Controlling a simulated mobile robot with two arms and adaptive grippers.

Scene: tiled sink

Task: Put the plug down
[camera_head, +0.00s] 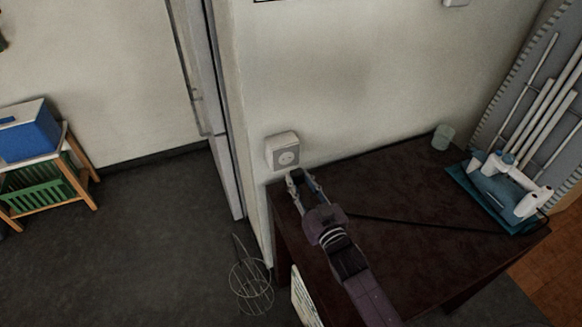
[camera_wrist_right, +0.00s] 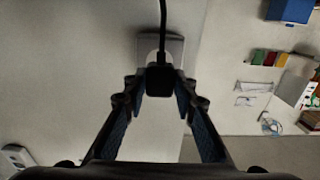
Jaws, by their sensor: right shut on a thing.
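My right gripper (camera_head: 298,178) is just below and in front of the white wall socket (camera_head: 283,151), over the table's back left corner. In the right wrist view, its fingers (camera_wrist_right: 159,82) are shut on a small black plug (camera_wrist_right: 159,76), with a black cord running from it. The pale socket plate (camera_wrist_right: 174,49) shows behind the plug there. In the head view the socket's face is uncovered, and the plug is too small to make out between the fingers. My left gripper is not in view.
A dark table (camera_head: 400,190) carries a teal and white appliance (camera_head: 503,187) at right and a pale cup (camera_head: 443,137) at the back. A dark cord (camera_head: 430,223) crosses the otherwise bare tabletop. A wire basket (camera_head: 251,287) stands on the floor at left.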

